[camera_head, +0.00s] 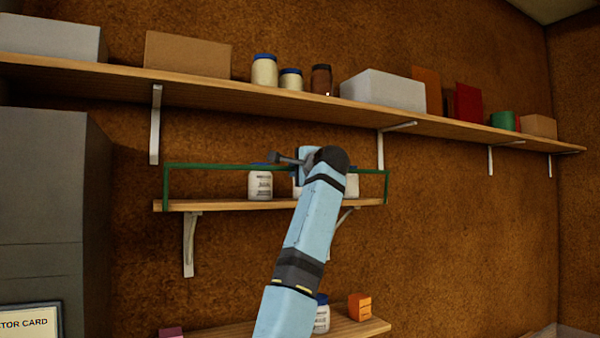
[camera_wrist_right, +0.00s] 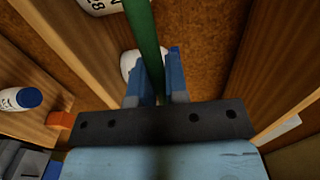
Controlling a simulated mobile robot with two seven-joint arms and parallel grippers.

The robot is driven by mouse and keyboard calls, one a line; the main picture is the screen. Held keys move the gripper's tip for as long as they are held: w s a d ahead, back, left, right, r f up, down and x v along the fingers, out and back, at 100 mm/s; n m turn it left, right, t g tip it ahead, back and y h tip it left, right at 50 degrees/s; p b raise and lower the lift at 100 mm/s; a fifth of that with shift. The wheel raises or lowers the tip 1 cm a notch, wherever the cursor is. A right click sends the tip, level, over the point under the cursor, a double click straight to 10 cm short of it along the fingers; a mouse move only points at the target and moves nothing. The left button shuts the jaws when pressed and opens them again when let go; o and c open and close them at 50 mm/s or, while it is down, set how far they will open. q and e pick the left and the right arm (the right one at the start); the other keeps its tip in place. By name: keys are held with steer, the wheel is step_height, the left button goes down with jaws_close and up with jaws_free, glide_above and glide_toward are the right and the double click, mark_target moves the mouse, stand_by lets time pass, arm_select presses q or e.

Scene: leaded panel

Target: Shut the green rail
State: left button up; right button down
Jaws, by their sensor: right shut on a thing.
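The green rail (camera_head: 215,166) is a thin bar with an upright at each end, on the small middle shelf (camera_head: 225,205). In the head view its bar runs level above the board, near the tops of the jars. My right gripper (camera_head: 302,158) is at the bar, right of its middle, and my arm hides that stretch. In the right wrist view the green rail (camera_wrist_right: 143,35) passes between the two blue fingers of my right gripper (camera_wrist_right: 158,75), which are shut on it. My left gripper is not in view.
A white jar (camera_head: 260,185) stands on the middle shelf, with others partly behind my arm. A long upper shelf (camera_head: 215,92) holds boxes and jars. Below, a lower shelf (camera_head: 355,329) carries an orange box (camera_head: 359,307) and a jar. A grey cabinet (camera_head: 45,190) stands left.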

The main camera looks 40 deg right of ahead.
steer(key=shift+w+d+r+g+y, duration=0.15)
steer(key=shift+w+g+y, duration=0.15)
steer(key=shift+w+g, duration=0.45)
steer(key=c, duration=1.1)
jaws_free()
steer(key=shift+c, duration=0.2)
steer(key=shift+s, duration=0.1)
steer(key=b+v, duration=0.4)
steer(key=v, duration=0.9)
steer(key=shift+s+b, duration=0.3)
steer(key=shift+b, duration=0.1)
